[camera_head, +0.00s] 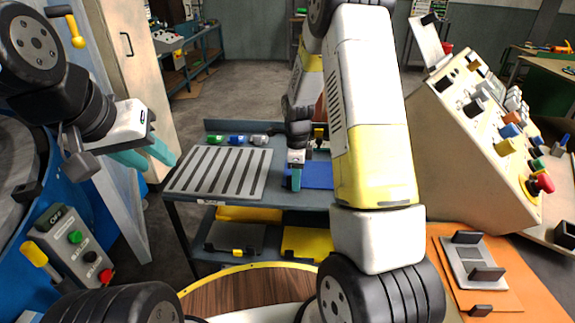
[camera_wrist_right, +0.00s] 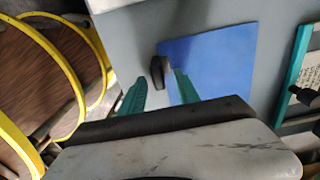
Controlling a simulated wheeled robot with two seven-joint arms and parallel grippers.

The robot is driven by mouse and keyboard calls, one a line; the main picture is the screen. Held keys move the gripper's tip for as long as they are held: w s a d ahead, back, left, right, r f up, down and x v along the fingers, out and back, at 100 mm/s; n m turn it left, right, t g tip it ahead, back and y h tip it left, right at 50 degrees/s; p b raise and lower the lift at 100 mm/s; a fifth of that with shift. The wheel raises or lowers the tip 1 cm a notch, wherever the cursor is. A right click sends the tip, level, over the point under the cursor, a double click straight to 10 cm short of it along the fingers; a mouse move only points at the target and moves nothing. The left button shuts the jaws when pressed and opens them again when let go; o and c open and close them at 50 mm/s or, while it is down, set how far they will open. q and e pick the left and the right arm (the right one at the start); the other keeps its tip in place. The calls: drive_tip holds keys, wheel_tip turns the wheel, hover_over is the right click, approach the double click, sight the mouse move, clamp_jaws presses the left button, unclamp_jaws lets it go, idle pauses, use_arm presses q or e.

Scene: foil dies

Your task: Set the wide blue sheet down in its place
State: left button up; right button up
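The wide blue sheet (camera_head: 319,176) lies flat on the right part of the grey cart top; it also shows in the right wrist view (camera_wrist_right: 225,60). A small dark tab (camera_wrist_right: 157,72) stands at its left edge there. My right gripper (camera_head: 296,178) points down at this edge. In the right wrist view its teal fingers (camera_wrist_right: 158,88) are apart, one on each side of the tab, with gaps visible. My left gripper (camera_head: 148,157) is empty, its fingers apart, left of the cart. My right arm hides the sheet's right part in the head view.
A slotted grey plate (camera_head: 256,178) lies on the cart's left part. Green, blue and grey small items (camera_head: 237,140) lie along the back edge. A control console (camera_head: 450,130) stands right, an orange board (camera_head: 500,295) at front right.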

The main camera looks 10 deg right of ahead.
drive_tip(key=shift+r, duration=0.1)
wheel_tip(320, 180, up, 8)
drive_tip(key=shift+f, duration=0.1)
drive_tip(key=s+a+r+n+t+y, duration=0.15)
drive_tip(key=s+r+n+t, duration=0.25)
drive_tip(key=s+r+n, duration=1.15)
drive_tip(key=s+r+n+t, duration=0.2)
drive_tip(key=s+r+n, duration=0.3)
drive_tip(key=s, duration=0.3)
drive_tip(key=shift+s+a+n+y, duration=0.35)
drive_tip(key=shift+s+n, duration=0.05)
drive_tip(key=shift+n, duration=0.25)
